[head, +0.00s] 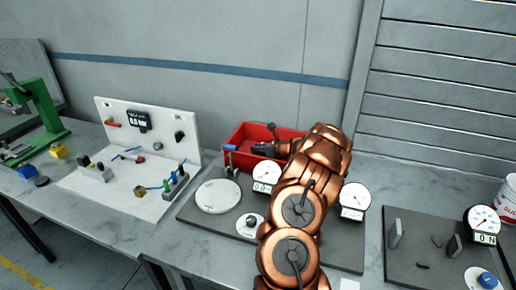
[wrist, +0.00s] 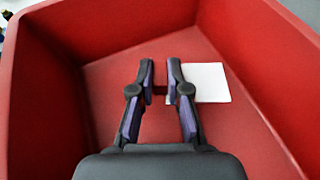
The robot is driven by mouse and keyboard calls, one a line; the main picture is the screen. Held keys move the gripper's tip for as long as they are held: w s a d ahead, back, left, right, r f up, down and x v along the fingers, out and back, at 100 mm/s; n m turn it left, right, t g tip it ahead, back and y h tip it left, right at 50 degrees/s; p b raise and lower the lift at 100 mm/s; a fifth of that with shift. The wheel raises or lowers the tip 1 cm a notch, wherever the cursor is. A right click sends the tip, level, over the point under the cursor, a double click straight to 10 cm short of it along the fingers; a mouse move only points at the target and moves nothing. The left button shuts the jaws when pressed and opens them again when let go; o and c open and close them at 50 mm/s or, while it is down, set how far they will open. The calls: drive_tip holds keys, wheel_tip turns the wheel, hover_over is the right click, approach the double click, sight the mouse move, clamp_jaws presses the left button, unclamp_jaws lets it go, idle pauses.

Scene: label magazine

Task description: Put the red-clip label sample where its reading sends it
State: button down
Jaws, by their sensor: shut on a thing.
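My gripper (wrist: 159,85) reaches down into the red bin (wrist: 40,90). Its fingers are shut on a small dark red piece (wrist: 159,89), which looks like the red clip. A white square label sample (wrist: 212,82) shows just right of the fingertips, over the red floor. I cannot tell whether it touches the floor, and no writing shows on it. In the head view, my gripper (head: 264,149) is at the red bin (head: 237,133) at the back of the table; the sample is hidden there.
A grey board in front of the bin carries a white round plate (head: 218,197) and two dial gauges (head: 267,174) (head: 355,196). Another dial gauge (head: 483,220) stands at right beside a white bucket (head: 509,200). A white panel station (head: 150,130) and green press (head: 42,115) stand left.

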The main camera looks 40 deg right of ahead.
drive_tip(key=shift+f, duration=0.4)
drive_tip(key=c, duration=1.1)
unclamp_jaws()
drive_tip(key=shift+c, duration=0.2)
drive_tip(key=shift+r, duration=0.6)
drive_tip(key=a+b+v, duration=0.1)
drive_tip(key=b+v, duration=0.1)
drive_tip(key=v, duration=1)
drive_tip(key=shift+d+b, duration=0.35)
drive_tip(key=shift+d, duration=0.1)
